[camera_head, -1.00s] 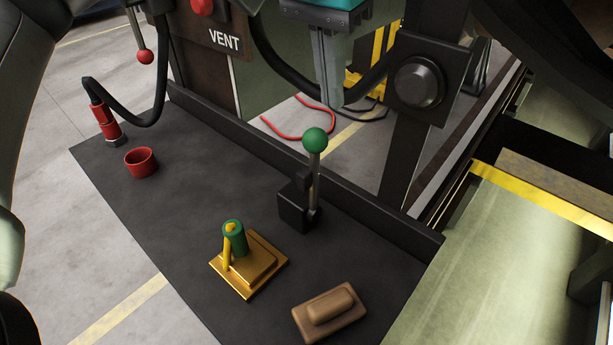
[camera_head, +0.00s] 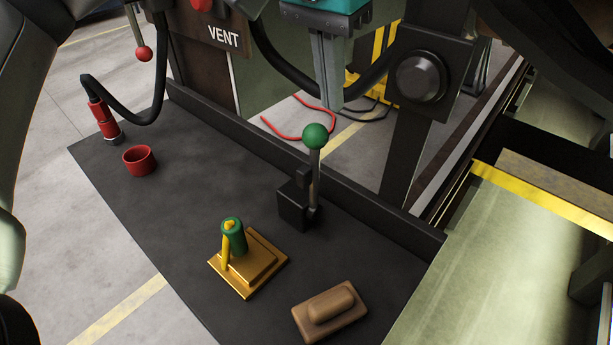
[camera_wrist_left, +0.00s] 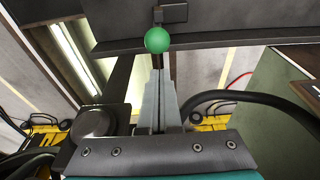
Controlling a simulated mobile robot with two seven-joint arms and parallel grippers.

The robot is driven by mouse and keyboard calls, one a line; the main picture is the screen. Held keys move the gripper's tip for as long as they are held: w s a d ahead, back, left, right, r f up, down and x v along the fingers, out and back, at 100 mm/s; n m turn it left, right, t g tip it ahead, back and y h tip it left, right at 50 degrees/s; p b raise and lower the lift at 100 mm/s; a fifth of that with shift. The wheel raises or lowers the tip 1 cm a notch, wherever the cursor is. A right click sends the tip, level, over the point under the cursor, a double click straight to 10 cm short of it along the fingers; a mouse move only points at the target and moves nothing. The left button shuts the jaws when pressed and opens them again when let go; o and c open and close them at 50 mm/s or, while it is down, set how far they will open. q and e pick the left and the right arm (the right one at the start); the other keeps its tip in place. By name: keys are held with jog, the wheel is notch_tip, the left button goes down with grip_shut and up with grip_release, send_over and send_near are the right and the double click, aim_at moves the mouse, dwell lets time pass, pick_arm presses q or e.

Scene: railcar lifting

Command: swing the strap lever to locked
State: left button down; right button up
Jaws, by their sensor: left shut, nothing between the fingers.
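The strap lever appears to be the upright grey rod with a green ball knob (camera_head: 315,137), standing on a small black block (camera_head: 296,205) on the dark bench. My left gripper (camera_head: 331,105) hangs just above and slightly right of the green knob in the head view, its fingers shut and empty. In the left wrist view the green knob (camera_wrist_left: 157,40) sits just beyond the tips of my closed fingers (camera_wrist_left: 161,85). A gap or contact between fingertips and knob cannot be judged surely. My right gripper is not in view.
On the dark bench (camera_head: 180,190) stand a red cup (camera_head: 139,160), a red hose fitting (camera_head: 106,122), a gold plate with a green post (camera_head: 250,266) and a brown wooden block (camera_head: 330,311). A raised lip (camera_head: 370,212) runs along the bench's far edge. A black post with a round knob (camera_head: 422,76) stands right.

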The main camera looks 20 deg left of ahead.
aim_at(309, 134)
pick_arm(q)
jog(key=shift+f+b, duration=2.1)
jog(key=shift+f, duration=0.45)
jog(key=shift+f, duration=0.2)
jog(key=shift+s, duration=0.1)
jog(key=shift+s+a+r+b, duration=0.1)
jog(key=shift+s+a+b, duration=0.1)
jog(key=shift+s, duration=0.2)
jog(key=shift+s+a+r+b, duration=0.1)
jog(key=shift+s+b, duration=0.05)
jog(key=shift+s, duration=0.3)
jog(key=shift+s+a+b, duration=0.3)
jog(key=shift+s, duration=0.45)
jog(key=shift+s+f, duration=0.1)
jog(key=shift+s, duration=0.05)
